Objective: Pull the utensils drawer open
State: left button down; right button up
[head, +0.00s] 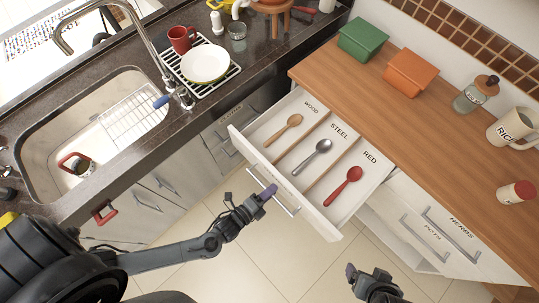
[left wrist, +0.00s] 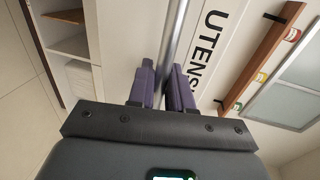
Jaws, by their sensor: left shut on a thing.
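The utensils drawer (head: 334,226) stands pulled out from under the wooden counter. Its three compartments, marked WOOD, STEEL and RED, hold a wooden spoon (head: 282,133), a steel spoon (head: 312,157) and a red spoon (head: 343,187). My left gripper (head: 266,193) is at the bar handle (head: 286,208) on the drawer's front. In the left wrist view, the purple fingers (left wrist: 163,85) are shut around the metal bar (left wrist: 176,35), beside the partly visible lettering UTENS. My right gripper (head: 370,278) is low in the head view, apart from the drawer; its jaw opening is unclear.
The sink counter (head: 110,165) with its cabinets is left of the drawer. A green box (head: 362,39), an orange box (head: 410,72) and jars stand on the counter. Tiled floor (head: 290,255) is clear below.

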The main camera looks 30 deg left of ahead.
pick_arm(q)
jog(key=c, duration=1.2)
grip_release()
jog(key=shift+s, duration=0.1)
jog(key=p+v, duration=0.1)
jog(key=v, duration=0.9)
jog(key=shift+s+a, duration=0.15)
jog(key=shift+s, duration=0.1)
jog(key=shift+r, duration=0.1)
